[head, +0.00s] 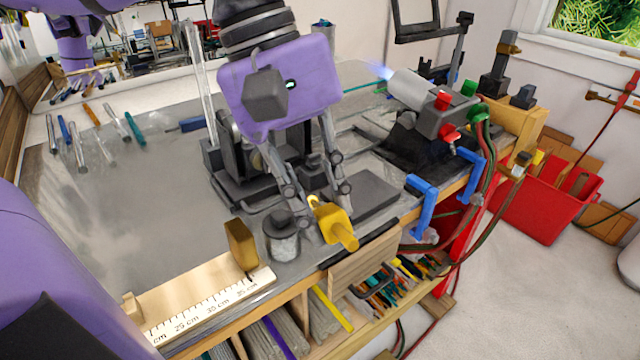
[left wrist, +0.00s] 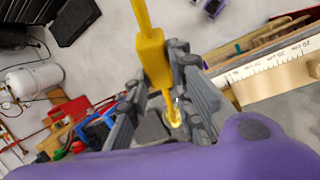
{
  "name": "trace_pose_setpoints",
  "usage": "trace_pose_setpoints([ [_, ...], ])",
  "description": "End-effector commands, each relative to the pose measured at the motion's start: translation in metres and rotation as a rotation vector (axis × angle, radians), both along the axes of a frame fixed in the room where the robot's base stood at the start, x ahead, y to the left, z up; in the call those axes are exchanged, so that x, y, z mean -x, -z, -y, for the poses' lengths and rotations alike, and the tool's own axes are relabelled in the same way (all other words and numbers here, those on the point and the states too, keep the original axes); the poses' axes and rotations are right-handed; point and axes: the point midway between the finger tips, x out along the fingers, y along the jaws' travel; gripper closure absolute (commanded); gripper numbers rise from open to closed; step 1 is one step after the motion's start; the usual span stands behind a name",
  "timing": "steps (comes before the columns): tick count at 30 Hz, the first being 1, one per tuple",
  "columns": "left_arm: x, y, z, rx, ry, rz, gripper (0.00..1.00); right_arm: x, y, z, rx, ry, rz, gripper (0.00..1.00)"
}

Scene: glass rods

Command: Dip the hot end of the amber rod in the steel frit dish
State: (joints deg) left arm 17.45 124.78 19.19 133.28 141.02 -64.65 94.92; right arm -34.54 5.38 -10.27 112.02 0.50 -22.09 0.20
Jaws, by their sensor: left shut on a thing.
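My left gripper (head: 318,192) is shut on the yellow block-like grip of the amber rod (head: 335,224), above the bench near its front edge. In the left wrist view the grip (left wrist: 153,62) sits between the fingers, with thin rod on both sides of it. A bright yellow end (left wrist: 173,117) shows at the lower side. A grey metal cup-like dish (head: 282,240), which looks like the steel frit dish, stands on the bench left of the grip. The rod is apart from it. Its contents cannot be made out. My right gripper is not in view.
A wooden block (head: 241,245) and a ruler board (head: 215,300) lie left of the dish. A burner (head: 425,105) with a blue flame stands at the back right. Blue clamps (head: 424,200) sit on the bench edge. The bench at left is mostly clear.

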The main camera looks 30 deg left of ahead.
Motion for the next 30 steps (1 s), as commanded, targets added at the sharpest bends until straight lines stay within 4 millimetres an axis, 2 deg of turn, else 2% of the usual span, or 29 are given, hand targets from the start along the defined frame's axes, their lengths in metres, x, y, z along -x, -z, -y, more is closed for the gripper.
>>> trace_pose_setpoints([
  [9,-0.007,0.066,-0.002,0.001,0.002,-0.009,1.0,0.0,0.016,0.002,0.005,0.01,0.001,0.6],
  [12,-0.022,0.075,-0.009,0.0,-0.001,-0.007,1.0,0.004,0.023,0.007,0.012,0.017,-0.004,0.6],
  [18,-0.035,0.083,-0.014,-0.001,0.001,-0.004,1.0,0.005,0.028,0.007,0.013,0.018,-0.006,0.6],
  [30,-0.037,0.082,-0.015,-0.001,0.003,0.0,1.0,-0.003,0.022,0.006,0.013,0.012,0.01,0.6],
])
